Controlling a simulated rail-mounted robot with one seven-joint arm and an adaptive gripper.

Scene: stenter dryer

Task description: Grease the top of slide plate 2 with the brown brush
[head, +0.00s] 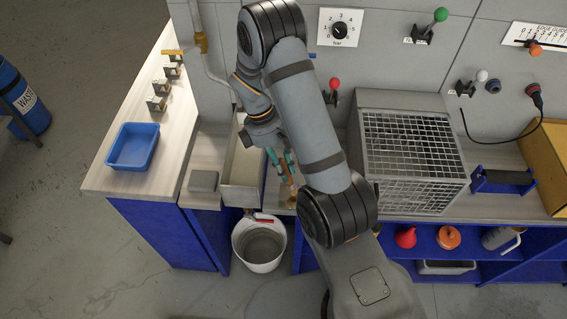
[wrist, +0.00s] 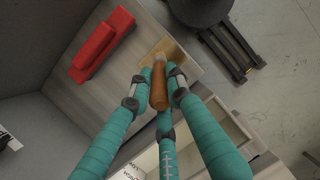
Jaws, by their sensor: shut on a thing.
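My gripper (head: 283,166) has teal fingers and is shut on the brown brush (wrist: 159,87). In the wrist view the brown handle sits between the fingertips, and a tan part lies just beyond it. In the head view the brush (head: 291,190) hangs below the fingers, over the bench between the metal trough and the wire cage, partly hidden by my arm. A row of small metal pieces with dark parts (head: 156,103) stands on the left bench, far from the gripper. I cannot tell which is slide plate 2, and no number is readable.
A blue tray (head: 133,147) and a grey block (head: 204,181) lie on the left benches. A metal trough (head: 240,178) stands left of my gripper, with a white bucket (head: 260,246) below. A wire cage (head: 412,150) stands right. A red block (wrist: 103,45) shows in the wrist view.

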